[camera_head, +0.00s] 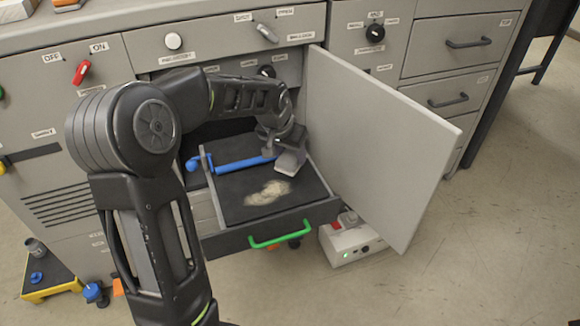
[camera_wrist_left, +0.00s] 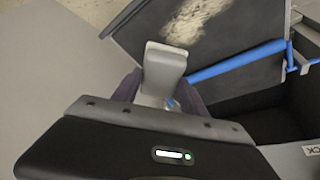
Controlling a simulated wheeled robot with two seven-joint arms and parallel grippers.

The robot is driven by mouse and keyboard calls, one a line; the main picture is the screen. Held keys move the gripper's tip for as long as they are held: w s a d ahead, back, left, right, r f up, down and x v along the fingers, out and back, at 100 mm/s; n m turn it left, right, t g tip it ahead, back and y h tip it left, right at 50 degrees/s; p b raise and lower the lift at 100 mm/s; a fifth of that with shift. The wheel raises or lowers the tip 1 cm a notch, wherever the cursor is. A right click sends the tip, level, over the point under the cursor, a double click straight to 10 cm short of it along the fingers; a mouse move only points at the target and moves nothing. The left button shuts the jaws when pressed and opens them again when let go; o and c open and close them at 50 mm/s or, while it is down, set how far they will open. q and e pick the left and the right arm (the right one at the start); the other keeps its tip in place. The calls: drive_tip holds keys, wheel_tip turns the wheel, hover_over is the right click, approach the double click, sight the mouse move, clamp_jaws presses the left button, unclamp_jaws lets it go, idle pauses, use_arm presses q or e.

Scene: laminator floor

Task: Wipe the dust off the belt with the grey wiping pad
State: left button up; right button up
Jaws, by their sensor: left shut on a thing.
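The dark belt (camera_head: 238,204) lies in a pulled-out drawer-like unit with a green front handle. A pale dust patch (camera_head: 268,192) lies on the belt, left of and nearer than the pad; it also shows in the left wrist view (camera_wrist_left: 197,20). My left gripper (camera_head: 279,146) is shut on the grey wiping pad (camera_head: 290,161), over the belt's back right part. The pad also shows in the left wrist view (camera_wrist_left: 164,66), apart from the dust. I cannot tell whether it touches the belt. My right gripper is not in view.
A blue bar (camera_head: 240,163) crosses the unit behind the dust. An open grey door (camera_head: 375,150) stands close on the right of my gripper. The green handle (camera_head: 282,233) is at the front. A white box (camera_head: 350,240) sits on the floor below the door.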

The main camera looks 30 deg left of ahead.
use_arm(q)
drive_tip(key=shift+f, duration=0.25)
